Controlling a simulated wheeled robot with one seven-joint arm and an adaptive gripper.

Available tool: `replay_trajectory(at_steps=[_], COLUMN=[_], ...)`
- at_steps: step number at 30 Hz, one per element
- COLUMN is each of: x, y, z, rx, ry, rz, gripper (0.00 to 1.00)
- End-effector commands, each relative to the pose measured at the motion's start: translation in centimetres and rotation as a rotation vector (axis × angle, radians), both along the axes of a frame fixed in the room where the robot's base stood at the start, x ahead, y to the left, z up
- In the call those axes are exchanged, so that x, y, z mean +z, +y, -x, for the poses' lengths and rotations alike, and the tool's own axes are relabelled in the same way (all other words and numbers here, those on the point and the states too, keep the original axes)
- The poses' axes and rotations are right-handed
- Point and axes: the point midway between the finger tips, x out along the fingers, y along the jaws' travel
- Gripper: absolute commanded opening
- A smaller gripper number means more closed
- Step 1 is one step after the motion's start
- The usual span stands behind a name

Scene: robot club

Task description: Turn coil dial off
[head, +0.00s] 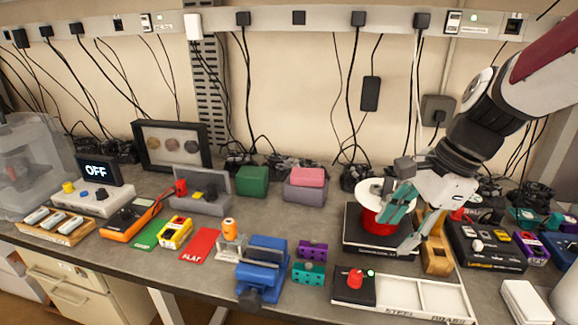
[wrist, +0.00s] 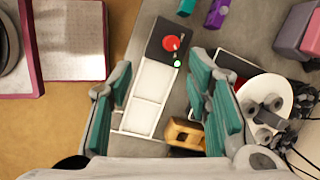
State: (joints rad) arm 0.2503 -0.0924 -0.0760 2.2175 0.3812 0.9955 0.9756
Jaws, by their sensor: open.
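A red dial (head: 355,278) sits on a black box (head: 345,291) at the left end of a white tray lettered STEEL and BRASS. In the wrist view the dial (wrist: 172,43) shows above the tray, beyond the space between the fingertips. Which way its pointer is set is too small to tell. No label here names the coil. My gripper (head: 398,226) is open and empty, with teal finger pads, above the bench behind the tray and apart from the dial. Its fingers also show in the wrist view (wrist: 160,76).
A red spool with a white top (head: 374,216) stands on a black base close to my gripper. A wooden block (head: 437,257) is right of it. Purple (head: 312,250) and teal blocks and a blue vise (head: 262,266) lie left of the dial. A display reading OFF (head: 97,170) stands far left.

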Motion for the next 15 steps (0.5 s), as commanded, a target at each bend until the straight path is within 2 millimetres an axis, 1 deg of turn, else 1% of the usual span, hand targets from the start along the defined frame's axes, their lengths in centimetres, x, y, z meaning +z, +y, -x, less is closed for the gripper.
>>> replay_trajectory(at_steps=[1, 3, 6, 10, 13, 15], x=[-1.9, -3.2, -4.4, -5.1, -5.8, -6.7], y=[-0.7, -1.2, -1.8, -1.9, -1.6, -1.2], z=[-1.5, -2.7, -3.7, -4.1, -4.2, -4.3], rx=[-0.09, -0.195, -0.295, -0.344, -0.347, -0.346], ry=[0.043, 0.089, 0.135, 0.157, 0.158, 0.158], rz=[-0.036, -0.078, -0.115, -0.134, -0.136, -0.135], gripper=[0.45, 0.45, 0.45, 0.45, 0.45, 0.45])
